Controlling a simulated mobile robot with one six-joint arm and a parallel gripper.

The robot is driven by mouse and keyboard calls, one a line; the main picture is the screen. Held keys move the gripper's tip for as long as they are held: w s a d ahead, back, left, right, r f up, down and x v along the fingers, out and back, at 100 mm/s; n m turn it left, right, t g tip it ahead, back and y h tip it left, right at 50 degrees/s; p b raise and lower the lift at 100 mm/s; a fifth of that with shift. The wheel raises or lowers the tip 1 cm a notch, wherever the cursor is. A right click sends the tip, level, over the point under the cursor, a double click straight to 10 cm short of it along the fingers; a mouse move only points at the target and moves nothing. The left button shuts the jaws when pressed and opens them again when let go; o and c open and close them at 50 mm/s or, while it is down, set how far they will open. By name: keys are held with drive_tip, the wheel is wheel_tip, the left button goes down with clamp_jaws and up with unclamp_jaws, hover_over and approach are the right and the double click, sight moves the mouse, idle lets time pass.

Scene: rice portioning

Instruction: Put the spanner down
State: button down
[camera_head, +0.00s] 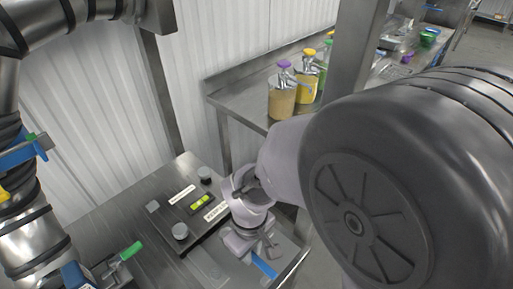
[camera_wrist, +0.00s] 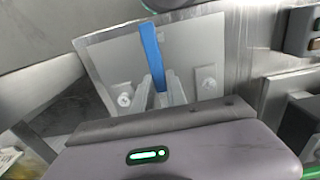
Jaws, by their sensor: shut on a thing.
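The spanner is the blue-handled tool, and its blue handle (camera_head: 265,265) shows just below my gripper (camera_head: 252,252) in the head view. In the wrist view the blue handle (camera_wrist: 151,52) stands out between the two fingers of my gripper (camera_wrist: 161,90), which are shut on it. The spanner's other end is hidden in the fingers. Behind it in the wrist view is a pale square plate (camera_wrist: 185,55) with a round screw-like fitting on each side. I cannot tell whether the spanner touches the plate.
A green-handled valve (camera_head: 130,251) is at the lower left. A steel shelf (camera_head: 235,104) behind carries dispenser bottles (camera_head: 282,98). A steel post (camera_head: 352,65) stands nearby.

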wheel_tip(320, 180, down, 4)
drive_tip(key=shift+w+r+b, duration=0.1)
drive_tip(key=shift+b, duration=1)
drive_tip(key=shift+r, duration=0.2)
drive_tip(key=shift+f, duration=0.1)
drive_tip(key=c, duration=1.8)
unclamp_jaws()
drive_tip(key=shift+f, duration=0.1)
drive_tip(key=o, duration=0.5)
drive_tip(key=shift+c, duration=0.2)
